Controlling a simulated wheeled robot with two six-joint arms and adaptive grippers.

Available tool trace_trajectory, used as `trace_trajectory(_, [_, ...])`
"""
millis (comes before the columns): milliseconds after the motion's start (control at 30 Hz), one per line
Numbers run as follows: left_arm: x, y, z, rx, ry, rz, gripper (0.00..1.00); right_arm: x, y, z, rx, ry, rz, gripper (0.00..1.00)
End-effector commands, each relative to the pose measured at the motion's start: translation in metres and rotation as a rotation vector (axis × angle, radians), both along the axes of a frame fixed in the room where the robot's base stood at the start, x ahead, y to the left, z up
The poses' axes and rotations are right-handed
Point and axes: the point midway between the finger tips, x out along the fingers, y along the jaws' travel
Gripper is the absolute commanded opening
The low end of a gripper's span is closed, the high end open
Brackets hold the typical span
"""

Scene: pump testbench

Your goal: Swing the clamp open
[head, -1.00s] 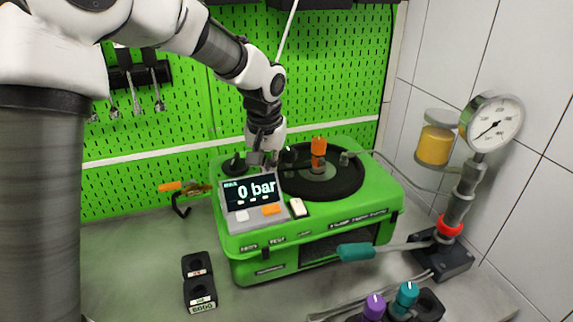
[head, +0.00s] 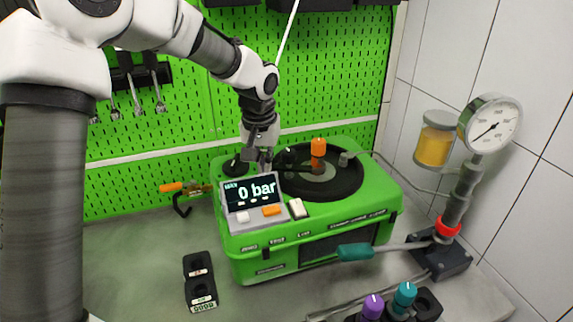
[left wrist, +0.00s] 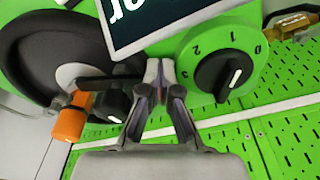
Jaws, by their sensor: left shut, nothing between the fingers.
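A black bar with a black knob (left wrist: 112,102) shows in the left wrist view; it looks like the clamp and reaches from the black round plate (left wrist: 40,60) toward my fingers. In the head view the knob (head: 287,156) is small and dark, left of the orange cap (head: 318,147). My left gripper (left wrist: 160,75) is shut and empty, with its fingertips just beside the bar's end and knob; I cannot tell whether they touch. In the head view my left gripper (head: 263,165) is above the green test bench (head: 385,200), behind the display. My right gripper is not in view.
The display (head: 252,195) stands close in front of the fingers. A black dial (left wrist: 223,77) sits on the other side of them. A pump with a gauge (head: 490,125) stands at right. A black holder (head: 199,282) and an orange-handled tool (head: 183,188) are at left.

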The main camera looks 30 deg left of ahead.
Motion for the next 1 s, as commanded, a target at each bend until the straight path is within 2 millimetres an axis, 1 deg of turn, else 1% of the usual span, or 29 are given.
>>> trace_trajectory(167, [0.002, 0.002, 0.001, 0.0, 0.001, 0.0, 0.0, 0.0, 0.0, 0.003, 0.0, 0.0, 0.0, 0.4])
trace_trajectory(533, [0.017, 0.013, 0.002, 0.0, -0.001, 0.0, 0.0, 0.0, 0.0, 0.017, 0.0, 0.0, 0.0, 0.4])
trace_trajectory(867, [0.018, 0.015, 0.0, 0.0, 0.0, 0.0, 0.0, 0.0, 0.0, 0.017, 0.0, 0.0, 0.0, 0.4])
trace_trajectory(1000, [0.021, 0.015, 0.001, 0.001, 0.0, 0.0, 0.0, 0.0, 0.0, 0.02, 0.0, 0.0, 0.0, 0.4])
